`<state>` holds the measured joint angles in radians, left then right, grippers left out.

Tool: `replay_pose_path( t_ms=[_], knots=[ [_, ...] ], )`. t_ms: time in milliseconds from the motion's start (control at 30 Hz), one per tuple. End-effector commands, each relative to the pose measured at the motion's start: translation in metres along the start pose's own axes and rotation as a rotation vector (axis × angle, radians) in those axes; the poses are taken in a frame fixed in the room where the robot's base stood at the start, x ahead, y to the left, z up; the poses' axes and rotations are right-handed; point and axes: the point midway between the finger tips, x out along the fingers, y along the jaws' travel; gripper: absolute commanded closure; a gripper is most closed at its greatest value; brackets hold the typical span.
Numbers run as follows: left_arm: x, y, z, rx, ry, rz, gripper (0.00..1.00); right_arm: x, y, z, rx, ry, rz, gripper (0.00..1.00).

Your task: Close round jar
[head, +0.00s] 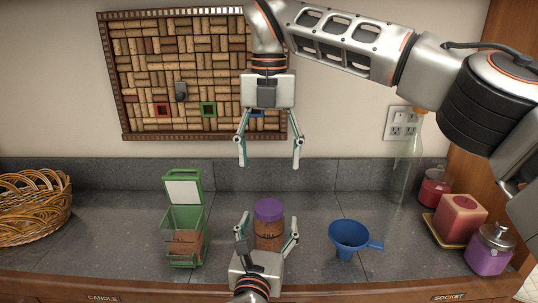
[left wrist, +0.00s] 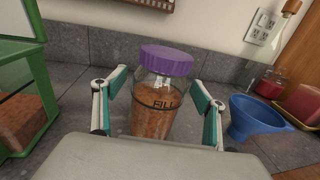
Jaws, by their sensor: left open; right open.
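The round jar (head: 268,232) stands upright on the grey counter, clear with orange-brown contents and the word FILL on its side. Its purple lid (head: 269,209) sits on top; I cannot tell how tightly. In the left wrist view the jar (left wrist: 153,112) and lid (left wrist: 166,60) show between the fingers. My left gripper (head: 267,228) is open, with a finger on each side of the jar's body; contact is not clear. My right gripper (head: 269,164) is open and empty, pointing down in the air above and behind the lid.
A green-framed container (head: 184,220) with its lid raised stands left of the jar. A blue funnel (head: 348,236) stands to the right. A corkboard hangs behind.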

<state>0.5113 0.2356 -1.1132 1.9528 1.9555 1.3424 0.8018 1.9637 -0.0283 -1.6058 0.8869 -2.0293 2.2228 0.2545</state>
Motion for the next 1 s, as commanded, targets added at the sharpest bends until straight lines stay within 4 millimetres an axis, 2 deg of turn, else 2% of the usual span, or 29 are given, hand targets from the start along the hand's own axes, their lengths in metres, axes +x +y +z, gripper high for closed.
replay_pose_path(
  t_ms=[300,500,700,1000],
  knots=[
    [-0.062,0.0,-0.002,-0.003,0.004,-0.001,0.29,0.0,0.0,0.0,0.0,0.0,0.0,0.33],
    [-0.095,0.0,-0.001,-0.003,0.004,0.0,0.29,0.0,0.0,0.0,0.0,0.0,0.0,0.33],
    [-0.11,0.0,-0.001,-0.001,0.002,0.001,0.29,0.0,0.0,0.0,0.0,0.0,0.0,0.33],
    [-0.112,0.0,0.0,0.0,0.001,0.001,0.29,0.0,0.0,0.0,0.0,0.0,0.0,0.33]
  ],
)
